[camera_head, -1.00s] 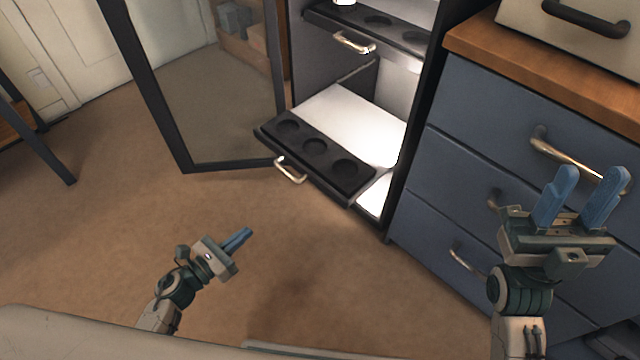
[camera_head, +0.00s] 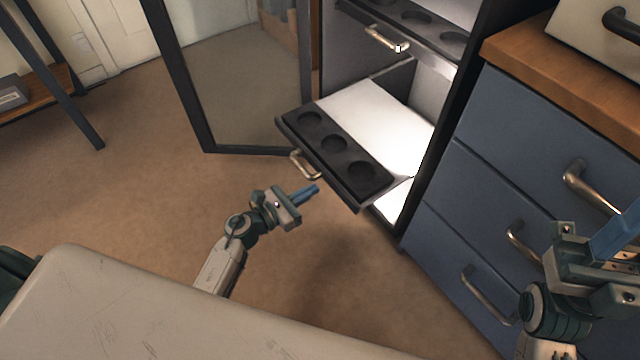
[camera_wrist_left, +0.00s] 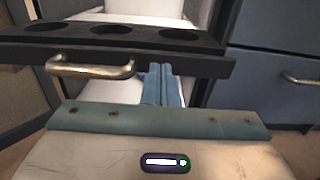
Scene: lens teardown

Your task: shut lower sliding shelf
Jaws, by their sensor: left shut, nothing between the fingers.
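The lower sliding shelf (camera_head: 338,150) is pulled out of the lit cabinet. It has a black front board with three round recesses, a white surface behind it and a brass handle (camera_head: 305,165) on its front. My left gripper (camera_head: 312,190) is shut and empty, just in front of and below the shelf front, near the handle. In the left wrist view the closed blue fingers (camera_wrist_left: 162,85) point at the shelf front, right of the handle (camera_wrist_left: 92,68); I cannot tell whether they touch it. My right gripper (camera_head: 625,235) is at the right edge, partly cut off.
The glass cabinet door (camera_head: 245,90) stands open at the left. An upper shelf with a handle (camera_head: 387,40) sits above. Blue drawers (camera_head: 500,190) with a wooden top (camera_head: 560,65) stand at the right. Bare floor (camera_head: 130,190) lies at the left.

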